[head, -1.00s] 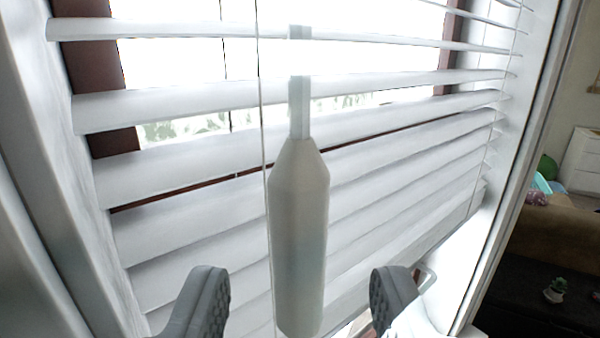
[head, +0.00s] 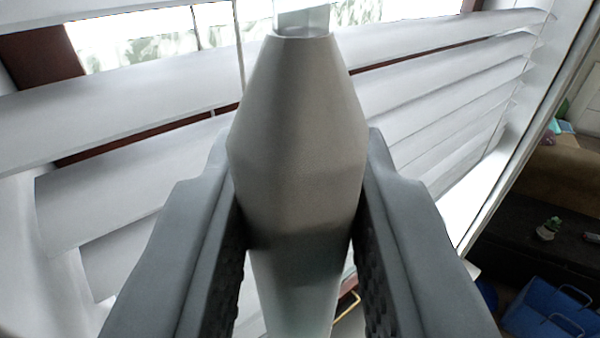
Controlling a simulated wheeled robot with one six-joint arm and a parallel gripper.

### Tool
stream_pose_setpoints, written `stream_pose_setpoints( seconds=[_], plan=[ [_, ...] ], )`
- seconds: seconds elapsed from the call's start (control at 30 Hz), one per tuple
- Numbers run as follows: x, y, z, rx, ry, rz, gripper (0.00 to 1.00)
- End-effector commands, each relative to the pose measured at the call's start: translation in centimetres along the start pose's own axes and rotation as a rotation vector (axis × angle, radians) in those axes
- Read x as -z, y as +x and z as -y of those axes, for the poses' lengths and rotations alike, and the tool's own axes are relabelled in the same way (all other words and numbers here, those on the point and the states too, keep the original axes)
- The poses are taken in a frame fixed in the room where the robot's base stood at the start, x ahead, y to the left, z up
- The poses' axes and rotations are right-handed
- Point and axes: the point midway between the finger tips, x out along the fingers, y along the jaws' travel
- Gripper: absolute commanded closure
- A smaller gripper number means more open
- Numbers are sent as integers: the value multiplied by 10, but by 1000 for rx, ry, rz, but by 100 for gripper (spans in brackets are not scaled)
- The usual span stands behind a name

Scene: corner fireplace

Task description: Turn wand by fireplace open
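The wand (head: 300,130) is a light grey, tapered handle hanging upright in front of the window blind. It fills the middle of the head view, very close to the camera. A clear piece joins its narrow top; its lower end runs out of the bottom of the picture. My gripper (head: 299,190) has one grey finger on each side of the wand, with the dark ridged pads against its sides. The fingers look shut on it. The slats of the blind (head: 440,112) behind are tilted, with daylight showing between the upper ones.
A thin cord (head: 239,50) hangs just left of the wand. The white window frame (head: 525,130) rises at the right. Beyond it are a dark surface with a small plant (head: 548,229) and a blue container (head: 550,308) at the lower right.

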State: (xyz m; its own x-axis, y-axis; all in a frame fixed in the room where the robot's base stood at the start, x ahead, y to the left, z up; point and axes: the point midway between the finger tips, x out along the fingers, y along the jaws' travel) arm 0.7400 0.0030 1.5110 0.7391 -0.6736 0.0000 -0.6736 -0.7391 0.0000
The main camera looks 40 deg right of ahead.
Motion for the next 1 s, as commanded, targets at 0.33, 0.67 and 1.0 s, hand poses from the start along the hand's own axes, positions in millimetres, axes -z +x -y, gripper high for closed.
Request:
stream_pose_setpoints(
  seconds=[0.33,0.67,1.0],
  plan=[
    [-1,1,2,-66,-4,2,99],
    [0,0,1,-250,-1,0,99],
    [0,0,0,-269,0,0,99]
  ],
)
